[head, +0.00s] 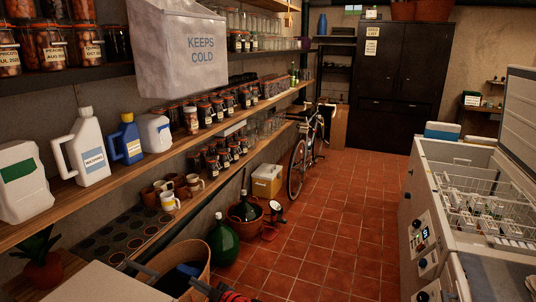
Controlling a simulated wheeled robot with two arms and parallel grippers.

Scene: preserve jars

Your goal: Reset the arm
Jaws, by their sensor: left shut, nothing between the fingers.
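What looks like the end of my left gripper (232,294), black with some red, just shows at the bottom edge, left of the middle. It is shut with nothing in it, and most of it is cut off by the frame. It is low in the picture, in front of the tiled floor and close to a brown round basket (202,250). My right gripper is not in view.
Long wooden shelves (210,138) with jars and white jugs (84,147) run along the left. A green demijohn (223,240) and a bicycle (301,160) stand on the floor. An open chest freezer (440,192) stands right. The tiled floor between is clear.

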